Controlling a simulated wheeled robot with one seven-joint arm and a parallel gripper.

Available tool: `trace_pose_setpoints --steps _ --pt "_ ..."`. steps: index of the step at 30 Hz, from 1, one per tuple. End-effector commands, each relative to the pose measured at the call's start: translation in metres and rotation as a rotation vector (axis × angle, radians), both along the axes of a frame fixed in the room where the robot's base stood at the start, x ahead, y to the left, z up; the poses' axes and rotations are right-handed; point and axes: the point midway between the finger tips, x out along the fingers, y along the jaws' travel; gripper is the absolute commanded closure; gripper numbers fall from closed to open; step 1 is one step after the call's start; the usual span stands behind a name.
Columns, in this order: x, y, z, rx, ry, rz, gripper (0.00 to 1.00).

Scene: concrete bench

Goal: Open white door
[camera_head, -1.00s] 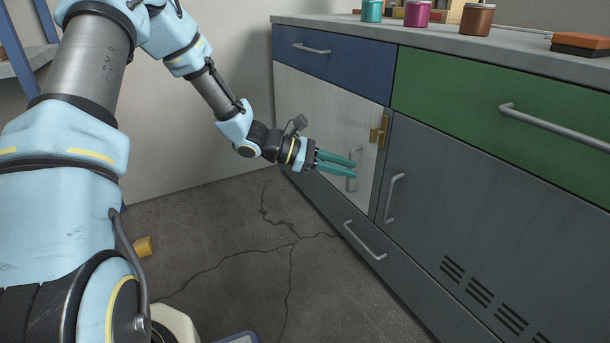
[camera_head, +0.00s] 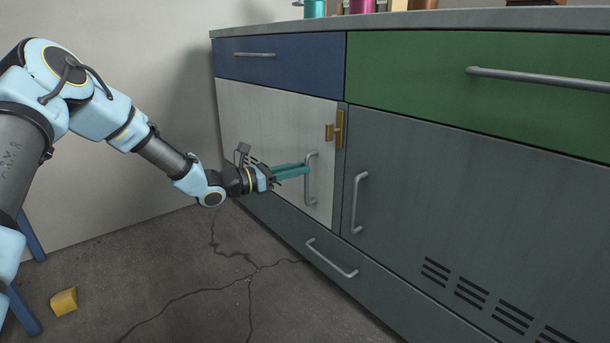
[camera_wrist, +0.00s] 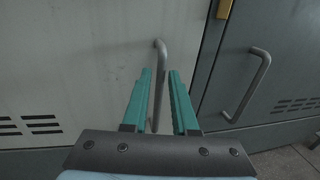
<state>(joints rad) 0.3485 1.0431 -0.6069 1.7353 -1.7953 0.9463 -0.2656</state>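The white door (camera_head: 265,135) is the pale panel below the blue drawer, and it looks shut. Its upright grey bar handle (camera_head: 311,180) is near its right edge. A brass latch (camera_head: 334,131) sits above the handle at the door's right edge. My gripper (camera_head: 306,170) has teal fingers pointing at the handle. In the wrist view the fingers (camera_wrist: 160,75) are apart, with the handle (camera_wrist: 158,85) showing in the gap between them. I cannot tell whether either finger touches the handle. The brass piece also shows at the top of the wrist view (camera_wrist: 224,8).
A grey door (camera_head: 470,215) with its own handle (camera_head: 358,203) is right of the white door. A low drawer handle (camera_head: 331,258) is below. A blue drawer (camera_head: 280,62) and green drawer (camera_head: 490,80) are above. A yellow block (camera_head: 64,302) lies on the cracked floor.

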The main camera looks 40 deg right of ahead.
Motion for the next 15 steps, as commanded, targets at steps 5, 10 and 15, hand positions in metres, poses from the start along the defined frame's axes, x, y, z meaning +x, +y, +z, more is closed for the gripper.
trace_pose_setpoints --steps 5,10,15 --pt "-0.006 -0.021 -0.002 -0.001 -0.002 -0.001 0.73" --pt "-0.007 -0.027 0.000 0.001 0.000 0.000 0.73" --pt "-0.007 -0.027 0.000 0.001 -0.001 0.000 0.73"
